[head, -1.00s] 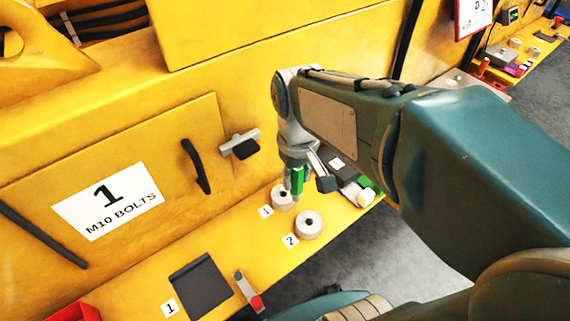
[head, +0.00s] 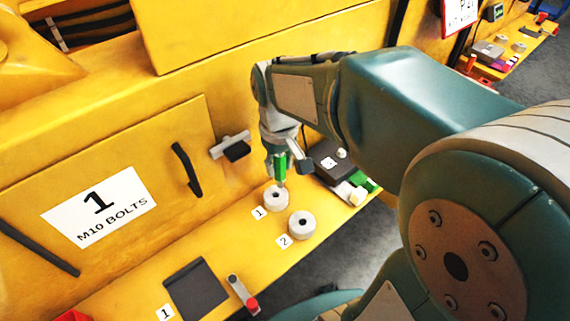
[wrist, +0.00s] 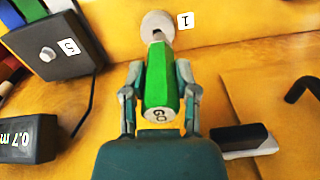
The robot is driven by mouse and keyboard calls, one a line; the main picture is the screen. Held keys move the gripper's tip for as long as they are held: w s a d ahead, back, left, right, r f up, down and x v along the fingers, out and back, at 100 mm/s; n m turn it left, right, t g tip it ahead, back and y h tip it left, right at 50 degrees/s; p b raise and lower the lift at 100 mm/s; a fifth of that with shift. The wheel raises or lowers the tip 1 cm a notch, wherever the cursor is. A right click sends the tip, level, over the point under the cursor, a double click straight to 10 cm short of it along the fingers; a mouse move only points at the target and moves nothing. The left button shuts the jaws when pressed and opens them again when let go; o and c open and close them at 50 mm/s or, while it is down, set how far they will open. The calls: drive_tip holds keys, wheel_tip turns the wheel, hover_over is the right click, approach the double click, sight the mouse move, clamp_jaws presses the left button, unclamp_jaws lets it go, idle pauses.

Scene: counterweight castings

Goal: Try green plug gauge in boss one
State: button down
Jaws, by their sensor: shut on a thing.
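My gripper (wrist: 160,95) is shut on the green plug gauge (wrist: 159,75), whose near end is marked GO. In the head view the green gauge (head: 280,167) hangs upright just above boss one (head: 276,198), a grey round boss with a dark bore beside label 1. In the wrist view the gauge's far end overlaps boss one (wrist: 156,22) near its dark bore. I cannot tell whether the tip has entered the bore. Boss two (head: 302,225) stands to the right and nearer, beside label 2.
A dark box (head: 329,162) with a knob and label stands right of the gripper, with green and white pieces beside it. A dark pad (head: 196,289) and a red-ended tool (head: 243,294) lie nearer on the yellow ledge. A handle (head: 187,169) sticks out of the panel.

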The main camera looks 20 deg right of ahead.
drive_tip(key=shift+w+f, duration=0.6)
drive_tip(key=shift+f, duration=0.6)
drive_tip(key=shift+w+f, duration=0.6)
drive_tip(key=shift+f, duration=0.55)
drive_tip(key=shift+w+f, duration=0.6)
drive_tip(key=shift+f, duration=0.6)
drive_tip(key=shift+f, duration=1.1)
drive_tip(key=shift+c, duration=1.5)
unclamp_jaws()
wheel_tip(320, 180, up, 24)
